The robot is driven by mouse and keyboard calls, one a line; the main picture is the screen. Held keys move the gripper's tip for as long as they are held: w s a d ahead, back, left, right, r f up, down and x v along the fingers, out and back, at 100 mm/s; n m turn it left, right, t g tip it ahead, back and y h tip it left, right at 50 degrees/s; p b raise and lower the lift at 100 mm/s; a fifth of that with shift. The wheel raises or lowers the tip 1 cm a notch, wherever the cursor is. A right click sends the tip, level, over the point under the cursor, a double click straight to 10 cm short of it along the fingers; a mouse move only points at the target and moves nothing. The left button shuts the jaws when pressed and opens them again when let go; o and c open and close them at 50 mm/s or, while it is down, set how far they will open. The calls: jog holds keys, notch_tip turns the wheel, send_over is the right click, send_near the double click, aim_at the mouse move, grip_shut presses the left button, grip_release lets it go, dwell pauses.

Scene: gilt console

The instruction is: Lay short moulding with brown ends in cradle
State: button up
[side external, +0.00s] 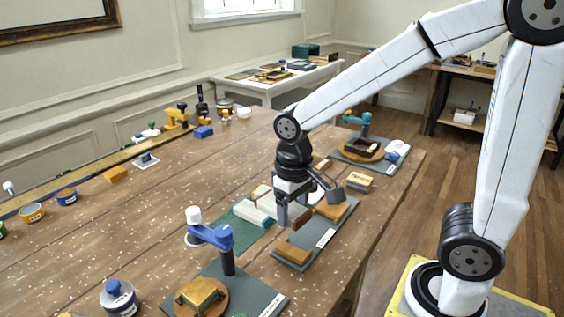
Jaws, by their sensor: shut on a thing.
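My gripper (295,207) points down over the near middle of the table and is shut on a short piece. A reddish-brown end (302,219) of that piece shows beside the fingers; the fingers hide most of the rest. The piece appears to be the short moulding. Below it is a grey board (318,250) with a white label and two tan wooden blocks, one at the front (293,253) and one at the back right (333,210), which look like the cradle. I cannot tell whether the held piece touches the board.
A green mat (243,238) with pale pieces (262,203) lies left of my gripper. A blue clamp-like stand (222,240) stands in front, and another fixture (362,145) behind. A small tan stack (359,182) is to the right.

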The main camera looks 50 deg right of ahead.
aim_at(304, 242)
jog(key=m, duration=0.1)
jog(key=d+m, duration=0.1)
jog(key=m, duration=0.1)
jog(key=f+m, duration=0.1)
jog(key=shift+w+d+m, duration=0.15)
jog(key=shift+d+m, duration=0.2)
jog(key=shift+m, duration=0.05)
jog(key=m, duration=0.1)
jog(key=d+m, duration=0.1)
jog(key=m, duration=0.1)
jog(key=shift+w+d+f+m, duration=0.1)
jog(key=shift+d+f+m, duration=0.05)
jog(key=shift+f+m, duration=0.2)
jog(key=d+m, duration=0.1)
jog(key=m, duration=0.1)
jog(key=d+f+m, duration=0.1)
jog(key=m, duration=0.2)
jog(key=d+f+m, duration=0.1)
jog(key=m, duration=0.2)
jog(key=shift+m, duration=0.25)
jog(key=shift+f, duration=0.15)
jog(key=shift+f, duration=3.55)
jog(key=shift+f, duration=0.2)
